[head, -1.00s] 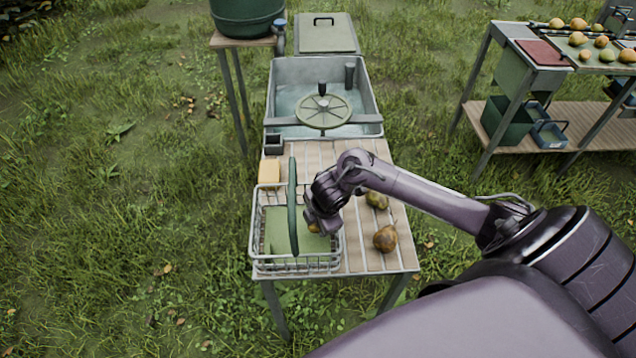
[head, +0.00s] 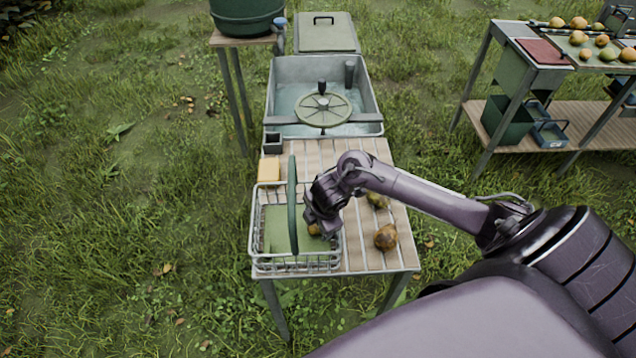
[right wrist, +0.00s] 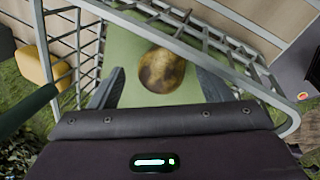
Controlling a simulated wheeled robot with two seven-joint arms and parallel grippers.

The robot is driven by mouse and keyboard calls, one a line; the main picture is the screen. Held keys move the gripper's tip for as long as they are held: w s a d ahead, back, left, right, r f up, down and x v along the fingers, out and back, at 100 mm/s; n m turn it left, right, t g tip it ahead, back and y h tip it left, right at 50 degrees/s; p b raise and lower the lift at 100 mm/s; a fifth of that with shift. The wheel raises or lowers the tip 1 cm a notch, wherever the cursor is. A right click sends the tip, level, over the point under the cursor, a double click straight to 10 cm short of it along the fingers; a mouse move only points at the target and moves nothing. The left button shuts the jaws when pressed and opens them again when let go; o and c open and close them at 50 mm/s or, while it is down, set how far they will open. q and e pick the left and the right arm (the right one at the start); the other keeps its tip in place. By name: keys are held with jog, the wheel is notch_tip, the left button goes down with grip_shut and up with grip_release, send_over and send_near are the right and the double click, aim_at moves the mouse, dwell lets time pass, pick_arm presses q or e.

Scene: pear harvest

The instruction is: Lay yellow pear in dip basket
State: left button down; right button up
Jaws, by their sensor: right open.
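The dip basket (head: 297,263) is a wire basket with a green liner and an upright dark green handle. It stands at the near left of the slatted table. A yellow-brown pear (head: 314,229) lies inside at its right side, partly hidden by my right gripper (head: 322,228). In the right wrist view, the pear (right wrist: 161,70) rests on the green liner between the two fingers of my open gripper (right wrist: 158,76), with gaps visible on both sides. The basket's wire rim (right wrist: 205,45) passes close by. My left gripper is not in view.
A greenish pear (head: 377,200) and a brownish pear (head: 386,237) lie on the table right of the basket. A yellow block (head: 269,169) and small dark box (head: 273,144) are behind it. A fruit stand (head: 545,110) is at right.

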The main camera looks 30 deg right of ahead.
jog(key=p+v, duration=0.3)
jog(key=v, duration=1)
jog(key=shift+r, duration=0.15)
